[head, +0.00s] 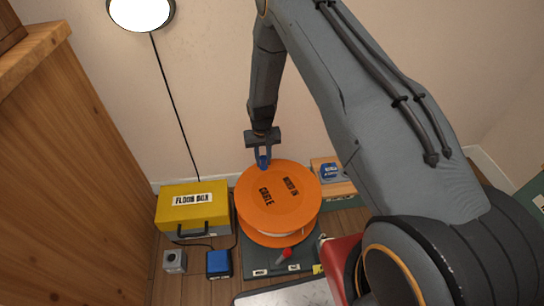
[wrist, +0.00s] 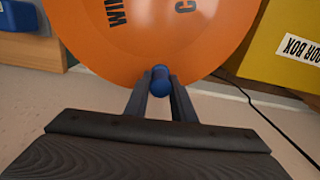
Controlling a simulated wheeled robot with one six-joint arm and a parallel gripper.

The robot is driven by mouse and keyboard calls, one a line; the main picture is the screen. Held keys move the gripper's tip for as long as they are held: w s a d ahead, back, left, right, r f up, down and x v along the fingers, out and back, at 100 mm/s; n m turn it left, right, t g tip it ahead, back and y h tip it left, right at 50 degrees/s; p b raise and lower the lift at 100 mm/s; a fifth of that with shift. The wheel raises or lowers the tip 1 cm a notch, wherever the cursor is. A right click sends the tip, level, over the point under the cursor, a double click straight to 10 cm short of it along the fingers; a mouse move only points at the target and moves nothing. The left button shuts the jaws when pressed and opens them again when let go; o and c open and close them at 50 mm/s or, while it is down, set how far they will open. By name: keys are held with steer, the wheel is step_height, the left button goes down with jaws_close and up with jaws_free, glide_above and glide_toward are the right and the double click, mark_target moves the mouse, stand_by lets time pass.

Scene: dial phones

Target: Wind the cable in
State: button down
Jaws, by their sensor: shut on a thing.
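An orange cable reel (head: 290,210) marked "WIND IN" and "CABLE" stands on a dark base (head: 300,262). A little pale cable shows under its top disc. A blue crank knob (head: 264,162) sits at the reel's far edge. My gripper (head: 262,155) reaches down from above and is shut on the blue knob. In the wrist view the blue knob (wrist: 160,77) is between my two fingertips (wrist: 160,88), against the orange disc (wrist: 165,30).
A yellow floor box (head: 188,205) stands left of the reel, with a black cable at its front. A grey block (head: 174,261) and a blue block (head: 218,263) lie before it. A small box with a blue item (head: 331,172) stands right. A wooden cabinet (head: 75,170) is at the left.

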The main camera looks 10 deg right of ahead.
mark_target(255, 171)
steer(key=shift+s+a+n+p, duration=0.2)
steer(key=shift+a+n, duration=0.3)
steer(key=shift+a, duration=0.1)
steer(key=shift+s+a+n+p, duration=0.2)
steer(key=shift+a+n, duration=0.3)
steer(key=shift+a, duration=0.05)
steer(key=shift+s+a, duration=0.35)
steer(key=shift+a, duration=0.35)
steer(key=c, duration=1.6)
jaws_free()
steer(key=shift+c, duration=0.2)
step_height(255, 171, up, 8)
steer(key=p, duration=0.2)
steer(key=shift+f, duration=0.15)
